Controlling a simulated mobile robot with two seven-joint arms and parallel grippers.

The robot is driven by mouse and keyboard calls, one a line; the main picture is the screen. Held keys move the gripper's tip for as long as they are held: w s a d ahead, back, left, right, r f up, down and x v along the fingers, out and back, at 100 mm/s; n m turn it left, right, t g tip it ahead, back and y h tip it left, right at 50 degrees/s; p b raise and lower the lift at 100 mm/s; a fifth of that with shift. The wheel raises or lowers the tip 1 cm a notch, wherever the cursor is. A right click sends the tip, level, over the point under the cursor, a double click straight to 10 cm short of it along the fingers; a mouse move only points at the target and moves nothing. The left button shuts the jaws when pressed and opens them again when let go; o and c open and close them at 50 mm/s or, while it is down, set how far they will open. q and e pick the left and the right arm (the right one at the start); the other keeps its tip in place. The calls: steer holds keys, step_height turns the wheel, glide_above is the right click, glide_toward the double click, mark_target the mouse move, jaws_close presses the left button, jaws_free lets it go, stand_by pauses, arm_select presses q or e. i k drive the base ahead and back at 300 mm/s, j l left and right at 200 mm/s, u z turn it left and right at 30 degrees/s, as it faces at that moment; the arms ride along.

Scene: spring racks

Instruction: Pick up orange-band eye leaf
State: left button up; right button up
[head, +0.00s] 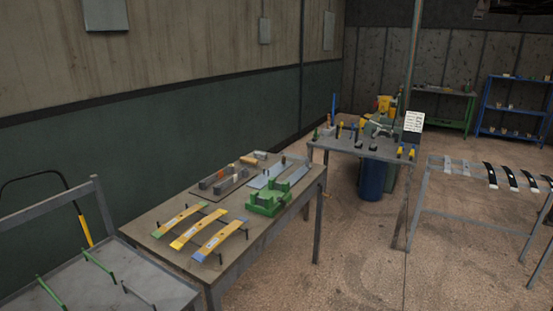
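Three curved leaves lie side by side on small black rests on the near workbench (152,240). One leaf has green ends (180,219), and one has blue ends (221,241). The middle leaf (197,229) has yellow-orange ends and looks like the orange-band one, though its band and eyes are too small to make out surely. Each leaf has a pale label at its middle. Neither of my grippers is in view.
A green vise-like fixture (268,203) stands right of the leaves, with grey blocks and bars behind. A grey cart (75,290) is at the front left. A tool bench (375,152) is beyond. A rack (455,193) holds dark leaves at right. Floor between is clear.

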mark_target(203, 184)
steer(key=i+u, duration=0.2)
steer(key=i, duration=0.15)
steer(key=i+l+u, duration=0.2)
steer(key=i, duration=0.2)
steer(key=i+l+u, duration=0.2)
steer(key=i, duration=0.15)
